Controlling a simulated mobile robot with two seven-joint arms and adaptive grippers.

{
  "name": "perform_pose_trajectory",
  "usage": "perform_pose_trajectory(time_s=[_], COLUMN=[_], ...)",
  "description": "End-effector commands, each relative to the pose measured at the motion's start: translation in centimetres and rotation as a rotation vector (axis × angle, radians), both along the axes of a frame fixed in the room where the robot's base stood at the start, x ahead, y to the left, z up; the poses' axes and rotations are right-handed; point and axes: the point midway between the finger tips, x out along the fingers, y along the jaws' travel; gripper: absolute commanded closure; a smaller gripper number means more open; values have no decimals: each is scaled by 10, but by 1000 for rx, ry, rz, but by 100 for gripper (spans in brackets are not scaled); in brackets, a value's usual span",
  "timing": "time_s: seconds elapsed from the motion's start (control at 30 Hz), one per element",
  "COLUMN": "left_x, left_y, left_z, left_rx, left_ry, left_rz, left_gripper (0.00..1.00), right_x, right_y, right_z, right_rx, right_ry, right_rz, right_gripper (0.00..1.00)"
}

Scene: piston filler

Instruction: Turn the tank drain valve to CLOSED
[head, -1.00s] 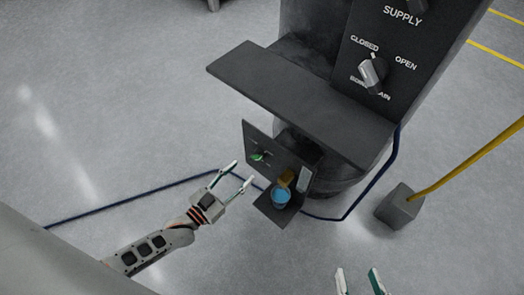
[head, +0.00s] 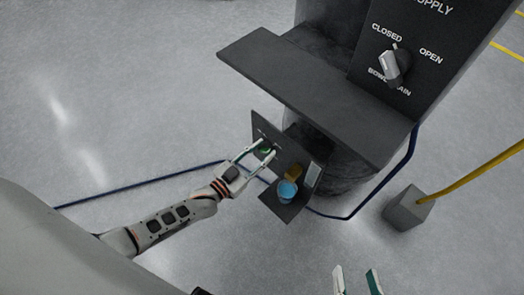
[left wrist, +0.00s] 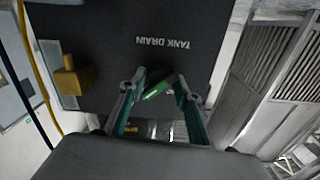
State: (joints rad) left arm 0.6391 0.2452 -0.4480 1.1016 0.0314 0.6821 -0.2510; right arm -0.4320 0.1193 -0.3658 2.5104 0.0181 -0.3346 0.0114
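The tank drain valve's green handle (head: 266,150) sits on the small dark panel (head: 284,152) below the shelf. In the left wrist view the handle (left wrist: 158,88) lies tilted, under an upside-down TANK DRAIN label (left wrist: 163,43). My left gripper (head: 265,149) has its fingertips at the panel, one on each side of the handle. The fingers (left wrist: 157,84) are apart; contact with the handle cannot be made out. The handle's CLOSED and OPEN marks are not readable. My right gripper (head: 355,280) is open and empty at the bottom edge of the head view.
A blue cup (head: 287,191) stands on a small ledge under the panel, beside a yellow-brown fitting (head: 294,172). The dark shelf (head: 310,95) juts out above. A larger selector knob (head: 392,66) is higher up.

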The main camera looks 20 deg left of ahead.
Motion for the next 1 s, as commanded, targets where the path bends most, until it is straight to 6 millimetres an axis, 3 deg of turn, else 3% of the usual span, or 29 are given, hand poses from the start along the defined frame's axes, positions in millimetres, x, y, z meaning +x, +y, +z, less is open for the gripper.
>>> perform_pose_trajectory(time_s=[0.03,0.1,0.53,1.0], left_x=[0,0,-1,-1], left_y=[0,0,0,-1], left_z=[0,0,0,-1], left_rx=[0,0,-63,-423], left_ry=[0,0,24,156], left_rz=[0,0,0,0], left_gripper=[85,95,95,95], right_x=[0,0,0,-1], right_y=[0,-1,-4,-4], right_z=[0,-1,-2,-3], right_rx=[-1,-2,-12,-21], right_ry=[1,2,3,3], right_rz=[-1,-1,-2,7], right_gripper=[60,60,60,60])
